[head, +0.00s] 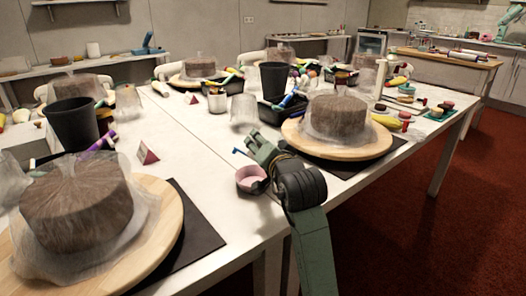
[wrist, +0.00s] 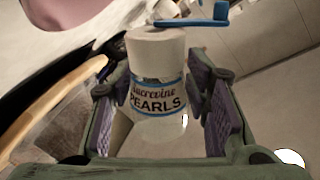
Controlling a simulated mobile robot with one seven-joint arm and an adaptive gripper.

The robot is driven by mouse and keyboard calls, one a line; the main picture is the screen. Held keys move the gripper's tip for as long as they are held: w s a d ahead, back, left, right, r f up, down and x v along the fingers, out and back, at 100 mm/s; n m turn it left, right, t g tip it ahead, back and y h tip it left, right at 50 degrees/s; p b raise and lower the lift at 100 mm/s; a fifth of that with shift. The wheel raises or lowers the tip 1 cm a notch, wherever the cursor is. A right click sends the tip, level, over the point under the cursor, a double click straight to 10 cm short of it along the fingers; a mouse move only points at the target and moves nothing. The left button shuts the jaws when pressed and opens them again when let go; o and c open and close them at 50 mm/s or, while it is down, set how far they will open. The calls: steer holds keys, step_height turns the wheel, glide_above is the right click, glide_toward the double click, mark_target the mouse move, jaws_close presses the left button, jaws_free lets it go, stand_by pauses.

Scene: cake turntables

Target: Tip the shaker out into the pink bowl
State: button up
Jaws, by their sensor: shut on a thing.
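The shaker (wrist: 158,65) is a pale bottle with a "PEARLS" label and blue bands. A blue piece (wrist: 185,23) crosses its far end. My gripper (wrist: 162,108) is shut on the shaker, with a purple-grey pad on each side of it. In the head view, my gripper (head: 259,146) is over the table's near edge and mostly hides the shaker. The pink bowl (head: 252,187) sits near that edge, just below my gripper in the picture. A pink surface, likely the bowl (wrist: 62,14), shows at the wrist view's upper left. I cannot tell whether anything pours.
A wrapped cake on a wooden turntable (head: 378,151) stands right of my gripper. Another turntable (head: 170,205) is at front left. A clear cup (head: 243,110) and dark bin (head: 273,78) stand behind. White table (head: 205,165) is bare left of the bowl.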

steer(key=shift+w+d+r, duration=0.15)
steer(key=shift+d+r, duration=0.2)
steer(key=shift+r, duration=0.15)
steer(key=shift+s+a+f+b, duration=0.2)
steer(key=shift+a+f+b, duration=0.15)
steer(key=shift+f+b, duration=0.35)
steer(key=shift+r, duration=0.25)
steer(key=shift+s+a+r+n+b, duration=0.1)
steer(key=shift+a+n+b, duration=0.1)
steer(key=shift+n+b, duration=0.9)
